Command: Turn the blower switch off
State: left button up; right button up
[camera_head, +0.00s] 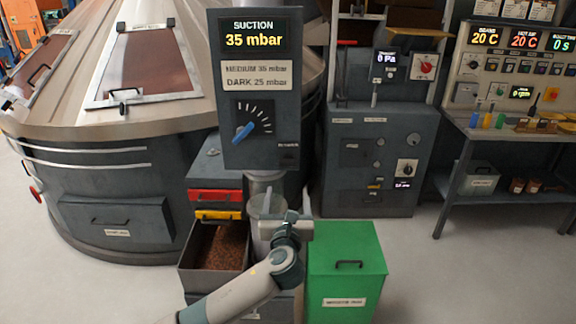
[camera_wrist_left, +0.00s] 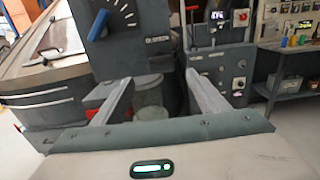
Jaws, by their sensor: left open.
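The grey suction box (camera_head: 232,115) shows "SUCTION 35 mbar" and has a blue dial pointer (camera_head: 244,132). A small label at its lower right (camera_head: 288,143) seems to read "BLOWER" in the left wrist view (camera_wrist_left: 157,40). A small dark part (camera_head: 288,156), perhaps the blower switch, sits below that label; its position is too small to read. My left gripper (camera_head: 288,212) is below the box, apart from it, open and empty. Its two spread fingers also show in the left wrist view (camera_wrist_left: 158,82). My right gripper is not in view.
A clear cylinder (camera_head: 266,207) stands below the box, near my left gripper. A bin of brown grains (camera_head: 192,274) is to the left, a green bin (camera_head: 346,285) to the right. A grey cabinet (camera_head: 345,185) and a workbench (camera_head: 452,128) stand further right. The floor at right is clear.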

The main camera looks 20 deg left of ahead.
aim_at(288, 164)
pick_arm(q)
jog(key=p+x, duration=0.3)
jog(key=x, duration=1.2)
jog(key=shift+w+a, duration=0.15)
jog(key=shift+w, duration=0.2)
jog(key=shift+f, duration=0.1)
jog(key=c, duration=1.1)
